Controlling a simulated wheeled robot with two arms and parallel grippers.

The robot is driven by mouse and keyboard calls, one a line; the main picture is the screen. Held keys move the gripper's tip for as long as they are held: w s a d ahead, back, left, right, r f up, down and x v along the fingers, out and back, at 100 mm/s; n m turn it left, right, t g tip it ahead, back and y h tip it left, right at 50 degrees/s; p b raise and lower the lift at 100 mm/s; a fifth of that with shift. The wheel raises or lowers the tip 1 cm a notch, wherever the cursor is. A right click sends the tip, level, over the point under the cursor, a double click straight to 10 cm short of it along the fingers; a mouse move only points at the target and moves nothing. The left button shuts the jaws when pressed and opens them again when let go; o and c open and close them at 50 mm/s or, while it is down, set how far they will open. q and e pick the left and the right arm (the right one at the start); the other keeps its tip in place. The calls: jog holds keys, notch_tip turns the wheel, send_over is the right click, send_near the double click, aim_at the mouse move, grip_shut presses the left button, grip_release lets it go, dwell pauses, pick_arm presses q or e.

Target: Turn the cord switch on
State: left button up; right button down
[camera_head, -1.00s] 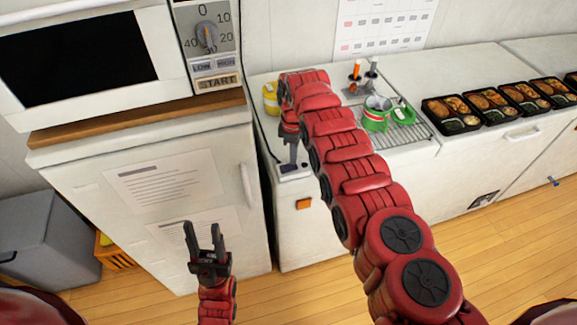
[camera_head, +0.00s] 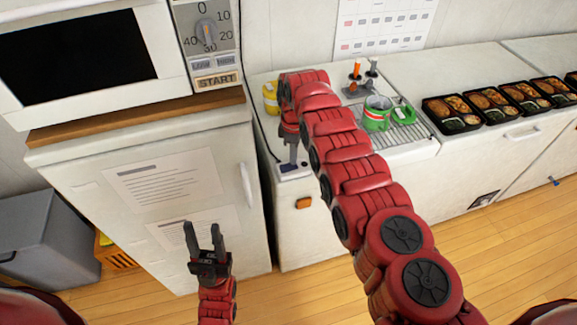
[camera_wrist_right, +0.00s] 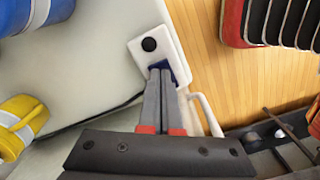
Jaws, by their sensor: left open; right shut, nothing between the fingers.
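The cord switch (camera_wrist_right: 174,42) is a small white body with a black round spot and a dark blue part, near the counter's front edge in the right wrist view. In the head view it is small and partly hidden by my right arm. My right gripper (camera_head: 290,163) is shut and empty, pointing down at the switch. In the right wrist view its fingertips (camera_wrist_right: 160,70) overlap the blue part; whether they press on it I cannot tell. My left gripper (camera_head: 205,235) is open and empty, in front of the white cabinet, away from the switch.
A yellow object (camera_head: 270,95) stands at the counter's back left. A green mug (camera_head: 377,112) stands on a wire rack right of my arm. Several bento trays (camera_head: 452,115) line the counter further right. A microwave (camera_head: 165,90) sits on the white cabinet (camera_head: 100,190) at left.

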jog(key=shift+f+b, duration=0.7)
jog(key=shift+r, duration=0.1)
notch_tip(320, 180, up, 5)
jog(key=p, duration=0.4)
jog(key=shift+r+p, duration=0.45)
jog(key=shift+r, duration=0.55)
jog(key=shift+f, duration=0.1)
